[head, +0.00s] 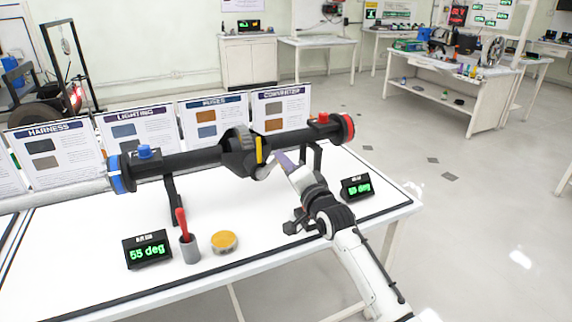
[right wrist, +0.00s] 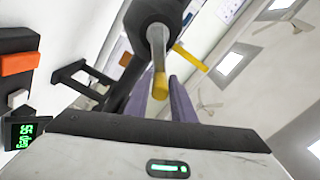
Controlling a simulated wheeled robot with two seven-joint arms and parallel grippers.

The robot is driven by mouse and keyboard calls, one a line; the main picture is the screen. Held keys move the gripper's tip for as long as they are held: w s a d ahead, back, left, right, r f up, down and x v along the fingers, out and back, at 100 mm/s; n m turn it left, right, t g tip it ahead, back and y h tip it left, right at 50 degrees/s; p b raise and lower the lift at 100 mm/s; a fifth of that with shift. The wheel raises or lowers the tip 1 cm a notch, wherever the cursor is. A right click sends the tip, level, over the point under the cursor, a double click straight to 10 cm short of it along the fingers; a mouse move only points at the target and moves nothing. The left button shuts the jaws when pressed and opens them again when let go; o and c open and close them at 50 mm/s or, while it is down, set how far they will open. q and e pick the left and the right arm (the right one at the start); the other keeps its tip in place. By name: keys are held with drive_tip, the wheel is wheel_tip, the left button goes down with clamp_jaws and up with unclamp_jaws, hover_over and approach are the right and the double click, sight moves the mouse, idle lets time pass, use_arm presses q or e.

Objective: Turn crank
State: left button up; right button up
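The crank is on the dark hub (head: 238,152) of a black axle tube (head: 190,161) above the white table. Its grey handle (head: 265,171) points toward my right gripper (head: 281,161). In the right wrist view the handle (right wrist: 157,50) is a grey rod with a yellow tip (right wrist: 160,86). The tip appears between the two purple fingers (right wrist: 160,98), which stand apart. I see no clear contact between the fingers and the tip. A yellow bar (head: 260,150) sits beside the hub. My left gripper is not in view.
A display reading 55 deg (head: 147,249), a grey cup with a red-handled tool (head: 189,246) and a yellow-topped round tin (head: 224,241) stand on the table. A second display (head: 356,187) is at the right. Label panels (head: 217,124) line the back.

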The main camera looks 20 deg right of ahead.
drive_tip(key=shift+o, duration=1.1)
drive_tip(key=s, duration=1)
drive_tip(key=shift+s, duration=0.15)
drive_tip(key=s+a+f+n+g, duration=0.3)
drive_tip(key=s+a+f+n, duration=0.1)
drive_tip(key=s+f, duration=0.6)
drive_tip(key=s+a+f+n+g+y, duration=0.1)
drive_tip(key=s+a+f+n+g, duration=0.2)
drive_tip(key=s+f+n, duration=0.3)
drive_tip(key=s+a+f+n+g+y, duration=0.1)
drive_tip(key=s+a+f+n+g, duration=0.2)
drive_tip(key=s+f, duration=1.3)
drive_tip(key=shift+a+f+n, duration=0.5)
drive_tip(key=shift+a+n, duration=0.4)
drive_tip(key=shift+a, duration=0.25)
